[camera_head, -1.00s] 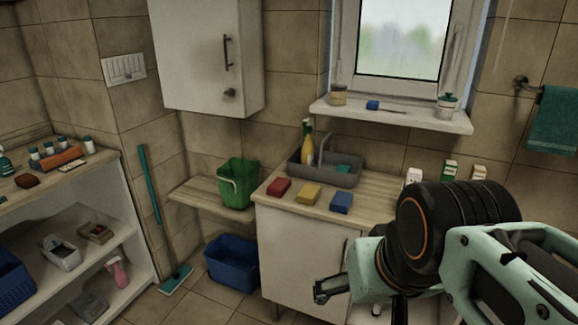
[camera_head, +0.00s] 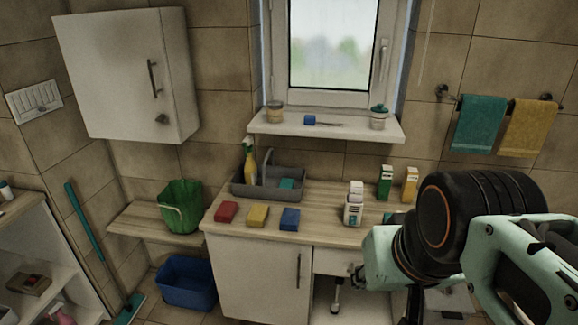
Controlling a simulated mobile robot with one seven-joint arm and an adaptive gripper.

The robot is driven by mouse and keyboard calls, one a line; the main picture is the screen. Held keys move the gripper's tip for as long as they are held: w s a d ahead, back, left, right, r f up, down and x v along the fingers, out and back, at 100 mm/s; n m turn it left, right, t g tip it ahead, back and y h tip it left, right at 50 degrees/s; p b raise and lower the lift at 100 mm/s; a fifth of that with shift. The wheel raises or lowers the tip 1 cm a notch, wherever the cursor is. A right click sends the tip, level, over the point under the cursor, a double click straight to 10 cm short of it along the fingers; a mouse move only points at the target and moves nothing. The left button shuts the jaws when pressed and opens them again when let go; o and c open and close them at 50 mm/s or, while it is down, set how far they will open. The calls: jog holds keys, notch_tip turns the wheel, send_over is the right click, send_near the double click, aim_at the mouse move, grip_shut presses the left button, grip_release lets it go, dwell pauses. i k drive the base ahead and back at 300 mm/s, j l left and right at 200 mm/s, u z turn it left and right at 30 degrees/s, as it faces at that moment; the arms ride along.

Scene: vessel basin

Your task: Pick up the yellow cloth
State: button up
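A yellow cloth (camera_head: 528,127) hangs over a wall rail at the far right, beside a teal cloth (camera_head: 479,124). It hangs flat and free, with nothing touching it. My gripper (camera_head: 357,274) shows only as a small dark tip at the left end of my arm, in front of the counter. It is low and well to the left of the yellow cloth. The rest of it is hidden by my arm, so I cannot see its opening.
The counter (camera_head: 330,235) holds red, yellow and blue sponges, a grey caddy (camera_head: 240,188), a white bottle (camera_head: 353,204) and two small cartons. A window sill (camera_head: 345,127) with jars juts out above. A green bucket (camera_head: 181,207) and blue basin (camera_head: 187,283) stand left.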

aim_at(258, 214)
jog(key=i+j+z, duration=0.3)
jog(key=j+z, duration=0.3)
jog(key=i+j+z, duration=0.1)
jog(key=j, duration=0.25)
jog(key=i+j, duration=0.15)
jog(key=j, duration=0.25)
jog(key=i+j+z, duration=0.15)
jog(key=j, duration=0.2)
jog(key=i+j, duration=0.1)
jog(key=j, duration=0.3)
jog(key=z, duration=0.05)
